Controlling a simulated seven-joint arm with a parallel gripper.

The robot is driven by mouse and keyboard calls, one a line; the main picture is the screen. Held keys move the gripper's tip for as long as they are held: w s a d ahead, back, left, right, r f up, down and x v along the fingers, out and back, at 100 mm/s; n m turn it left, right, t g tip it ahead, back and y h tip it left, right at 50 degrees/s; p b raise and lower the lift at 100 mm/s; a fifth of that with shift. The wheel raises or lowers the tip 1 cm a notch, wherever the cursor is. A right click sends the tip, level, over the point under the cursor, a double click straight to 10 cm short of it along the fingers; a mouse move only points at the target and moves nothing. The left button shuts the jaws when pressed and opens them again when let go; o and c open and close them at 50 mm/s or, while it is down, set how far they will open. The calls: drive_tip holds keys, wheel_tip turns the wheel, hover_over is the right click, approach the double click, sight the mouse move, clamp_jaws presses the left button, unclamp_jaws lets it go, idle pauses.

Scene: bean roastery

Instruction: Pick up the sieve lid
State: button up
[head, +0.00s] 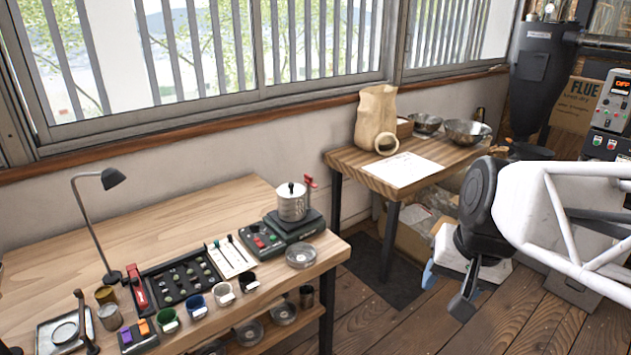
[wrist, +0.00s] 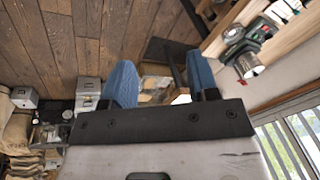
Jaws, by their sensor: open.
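A steel canister (head: 292,206) with a red handle stands on a dark scale at the right end of the workbench. A round metal lid (head: 291,188) with a black knob sits on top of it; I take this as the sieve lid. The canister also shows, tilted by the view, at the upper right of the wrist view (wrist: 249,66). My gripper (wrist: 160,82) is open and empty, its two blue fingers apart. In the head view it is over the floor, well to the right of the bench and apart from the canister.
The workbench (head: 130,235) holds a desk lamp (head: 113,179), a tray of beans (head: 180,278), several cups and a shallow round dish (head: 301,255). A second table (head: 350,160) carries a paper bag (head: 376,118) and metal bowls. Floor shows between bench and arm.

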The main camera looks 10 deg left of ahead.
drive_tip(key=w+a+m+y, duration=0.25)
drive_tip(key=w+a, duration=0.25)
drive_tip(key=w, duration=0.6)
drive_tip(key=w+a+m+y, duration=0.2)
drive_tip(key=w+a+m, duration=0.25)
drive_tip(key=w, duration=0.55)
drive_tip(key=w+a+m+y, duration=0.2)
drive_tip(key=w+a, duration=0.4)
drive_tip(key=w, duration=0.5)
drive_tip(key=m+t+y, duration=0.3)
drive_tip(key=m+y, duration=0.2)
drive_tip(key=m, duration=0.6)
approach(293, 184)
drive_tip(key=shift+w+a+h, duration=0.1)
drive_tip(key=shift+a+h, duration=0.15)
drive_tip(key=shift+a, duration=0.5)
drive_tip(key=shift+a, duration=0.1)
drive_tip(key=shift+x, duration=1.15)
drive_tip(key=shift+f, duration=0.1)
drive_tip(key=shift+x, duration=2.55)
